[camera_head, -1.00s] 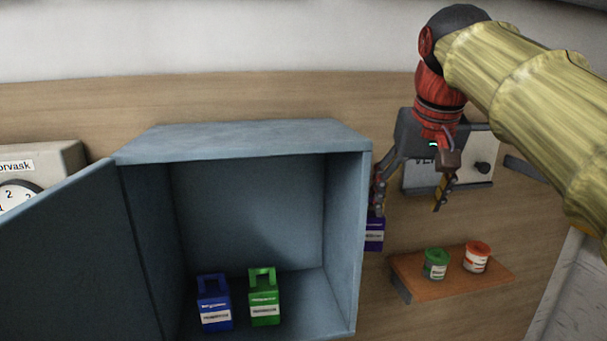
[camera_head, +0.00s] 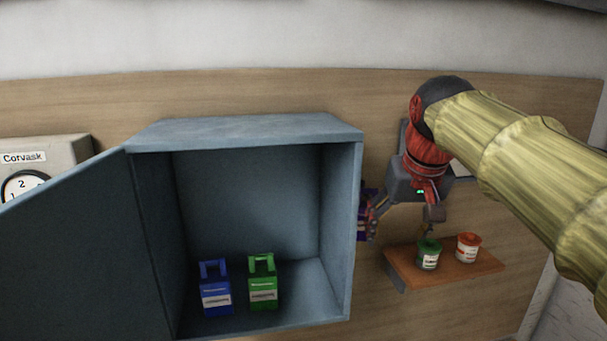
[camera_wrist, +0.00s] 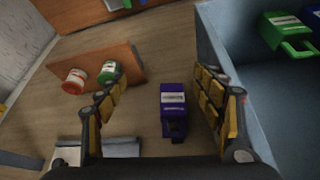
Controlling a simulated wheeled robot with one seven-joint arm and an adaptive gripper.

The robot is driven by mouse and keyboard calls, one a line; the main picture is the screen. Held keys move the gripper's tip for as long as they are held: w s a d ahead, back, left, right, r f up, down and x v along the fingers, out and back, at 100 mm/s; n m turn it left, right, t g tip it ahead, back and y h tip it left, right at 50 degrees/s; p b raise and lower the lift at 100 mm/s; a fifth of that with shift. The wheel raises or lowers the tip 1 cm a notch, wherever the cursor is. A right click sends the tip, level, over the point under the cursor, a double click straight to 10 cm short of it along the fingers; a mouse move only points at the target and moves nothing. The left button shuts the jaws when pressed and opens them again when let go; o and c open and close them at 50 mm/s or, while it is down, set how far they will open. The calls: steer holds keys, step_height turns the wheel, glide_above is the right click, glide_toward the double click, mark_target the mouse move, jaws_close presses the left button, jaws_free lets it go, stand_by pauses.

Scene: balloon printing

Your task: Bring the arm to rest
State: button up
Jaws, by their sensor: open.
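My gripper (camera_head: 398,222) is open and empty, just right of the blue cabinet and above the left end of the small shelf. In the wrist view its fingers (camera_wrist: 162,110) are spread wide, with a dark blue-purple box (camera_wrist: 173,105) showing between them. In the head view that box (camera_head: 362,225) is mostly hidden behind the cabinet wall and a finger. I cannot tell how far the fingers are from it. My yellow arm reaches in from the right.
The open blue cabinet (camera_head: 255,130) holds a blue carton (camera_head: 215,290) and a green carton (camera_head: 263,285). A green tin (camera_head: 428,256) and an orange-red tin (camera_head: 467,247) stand on the wooden shelf (camera_head: 440,272). A dial box labelled Corvask (camera_head: 60,150) is at the left.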

steer(key=s+f+b, duration=0.7)
steer(key=f+b, duration=0.2)
steer(key=f, duration=0.8)
steer(key=s+f+b, duration=0.8)
steer(key=f+b, duration=0.2)
steer(key=f, duration=0.7)
steer(key=s+d+f+b, duration=0.1)
steer(key=s+f+b, duration=0.7)
steer(key=f, duration=1)
steer(key=shift+s+t+b, duration=0.2)
steer(key=shift+t+b, duration=0.1)
steer(key=shift+b, duration=0.6)
steer(key=shift+a+f, duration=0.1)
